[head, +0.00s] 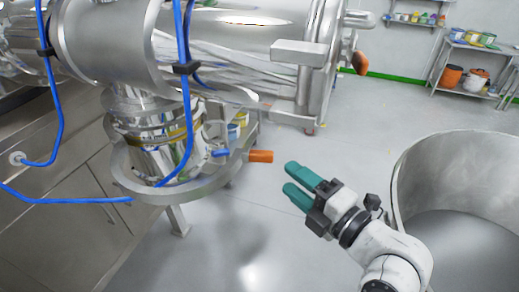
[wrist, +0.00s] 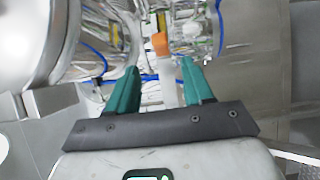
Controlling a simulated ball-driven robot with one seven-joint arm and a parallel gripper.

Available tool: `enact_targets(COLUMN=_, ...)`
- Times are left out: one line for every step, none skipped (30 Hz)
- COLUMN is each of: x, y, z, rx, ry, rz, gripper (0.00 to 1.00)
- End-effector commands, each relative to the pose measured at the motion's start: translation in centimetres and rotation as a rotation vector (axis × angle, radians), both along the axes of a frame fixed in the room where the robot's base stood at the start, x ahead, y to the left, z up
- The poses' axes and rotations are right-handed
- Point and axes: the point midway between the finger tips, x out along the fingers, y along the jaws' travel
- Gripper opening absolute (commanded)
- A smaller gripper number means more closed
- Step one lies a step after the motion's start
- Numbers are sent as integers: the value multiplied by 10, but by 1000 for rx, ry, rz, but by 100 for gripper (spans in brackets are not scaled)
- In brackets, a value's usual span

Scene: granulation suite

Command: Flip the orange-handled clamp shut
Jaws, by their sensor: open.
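The orange-handled clamp (head: 260,156) is at the right side of the steel ring below the large horizontal vessel. Its short orange handle sticks out to the right, and a blue part adjoins its left end. In the wrist view the orange handle (wrist: 160,43) shows just beyond my fingertips, near the middle of the gap. My gripper (head: 297,179) has teal fingers. They are open and empty, pointing left toward the handle, with a visible gap between them and it. In the wrist view the spread fingers (wrist: 160,66) frame the handle. The clamp's latch itself is too small to read.
The shiny horizontal vessel (head: 230,40) overhangs the clamp, with blue hoses (head: 188,110) running down at left. A second orange part (head: 360,62) sits near the vessel's end. A large open steel drum (head: 450,150) stands at right. Floor between is clear.

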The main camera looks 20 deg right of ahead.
Motion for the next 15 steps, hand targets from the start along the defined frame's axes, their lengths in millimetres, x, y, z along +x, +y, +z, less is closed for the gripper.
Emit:
enact_targets(x=3, y=1, z=-4, rx=0, ry=-3, rz=1, gripper=51)
enact_targets(x=5, y=1, z=-5, rx=0, ry=-2, rz=2, gripper=51)
enact_targets(x=8, y=2, z=-6, rx=-1, ry=-2, rz=3, gripper=51)
enact_targets(x=10, y=3, z=-6, rx=0, ry=-2, rz=3, gripper=51)
enact_targets(x=13, y=3, z=-6, rx=-1, ry=-2, rz=2, gripper=51)
enact_targets(x=16, y=4, z=-6, rx=0, ry=-3, rz=2, gripper=51)
enact_targets(x=18, y=4, z=-7, rx=-1, ry=-2, rz=1, gripper=51)
enact_targets(x=20, y=5, z=-6, rx=-1, ry=-2, rz=1, gripper=51)
enact_targets(x=23, y=6, z=-6, rx=-2, ry=-1, rz=-1, gripper=51)
enact_targets(x=25, y=6, z=-6, rx=-1, ry=-2, rz=1, gripper=51)
enact_targets(x=27, y=7, z=-7, rx=-3, ry=-1, rz=2, gripper=51)
enact_targets(x=30, y=8, z=-7, rx=-3, ry=-1, rz=3, gripper=51)
enact_targets(x=31, y=8, z=-7, rx=-3, ry=-1, rz=4, gripper=51)
enact_targets(x=33, y=9, z=-7, rx=-2, ry=-1, rz=5, gripper=51)
enact_targets(x=36, y=10, z=-7, rx=-3, ry=0, rz=5, gripper=51)
